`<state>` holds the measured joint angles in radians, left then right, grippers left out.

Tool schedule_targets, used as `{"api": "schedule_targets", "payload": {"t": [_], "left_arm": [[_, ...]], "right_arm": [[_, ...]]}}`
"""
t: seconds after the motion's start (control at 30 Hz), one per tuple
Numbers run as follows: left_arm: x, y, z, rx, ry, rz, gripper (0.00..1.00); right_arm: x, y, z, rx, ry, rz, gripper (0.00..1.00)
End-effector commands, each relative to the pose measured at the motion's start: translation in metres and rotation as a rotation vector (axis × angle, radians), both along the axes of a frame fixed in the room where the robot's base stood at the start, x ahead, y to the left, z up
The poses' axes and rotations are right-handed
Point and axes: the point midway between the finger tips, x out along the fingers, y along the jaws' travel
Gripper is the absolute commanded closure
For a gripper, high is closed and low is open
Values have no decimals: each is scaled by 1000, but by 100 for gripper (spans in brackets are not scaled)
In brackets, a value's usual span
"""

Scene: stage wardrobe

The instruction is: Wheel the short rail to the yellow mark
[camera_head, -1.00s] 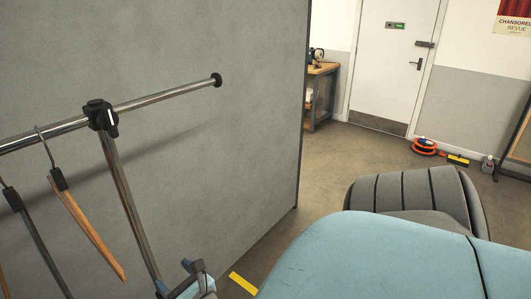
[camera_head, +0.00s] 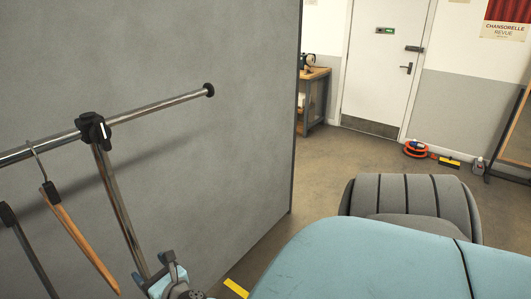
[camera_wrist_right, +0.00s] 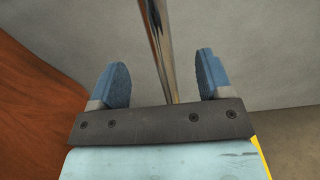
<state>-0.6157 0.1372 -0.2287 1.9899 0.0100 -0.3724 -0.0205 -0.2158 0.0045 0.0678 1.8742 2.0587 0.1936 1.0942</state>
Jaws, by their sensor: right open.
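The short rail (camera_head: 165,105) is a chrome bar with a black end cap and a black clamp, on a chrome post (camera_head: 116,195). Its base is out of view. My right gripper (camera_head: 163,272) is at the lower part of the post. In the right wrist view my right gripper (camera_wrist_right: 163,75) is open, with the post (camera_wrist_right: 159,45) between its two blue fingers and a gap on either side. The yellow mark (camera_head: 236,287) lies on the floor right of the gripper, partly cut off by the frame and my arm. My left gripper is not in view.
A wooden hanger (camera_head: 82,238) and a dark hanger (camera_head: 34,262) hang from the bar. A grey partition (camera_head: 240,130) stands close behind the rail. Open floor (camera_head: 320,165) lies beyond its edge, towards a workbench (camera_head: 315,75), a door (camera_head: 385,60) and an orange cable reel (camera_head: 416,149).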

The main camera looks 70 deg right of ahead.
Motion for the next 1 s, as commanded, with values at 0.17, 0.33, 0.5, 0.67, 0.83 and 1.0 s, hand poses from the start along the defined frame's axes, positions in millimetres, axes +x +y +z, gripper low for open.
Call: {"api": "schedule_targets", "payload": {"t": [0.17,0.33,0.5,0.67,0.83,1.0], "left_arm": [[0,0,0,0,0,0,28],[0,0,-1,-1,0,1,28],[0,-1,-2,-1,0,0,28],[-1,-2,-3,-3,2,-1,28],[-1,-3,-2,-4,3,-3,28],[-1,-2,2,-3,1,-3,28]], "right_arm": [[15,-3,0,-1,-1,0,28],[28,-7,0,0,-1,1,28],[41,-10,0,0,-1,1,28],[54,-13,0,-1,-1,1,28],[61,-20,1,-2,1,0,28],[57,-33,0,-1,1,0,28]]}}
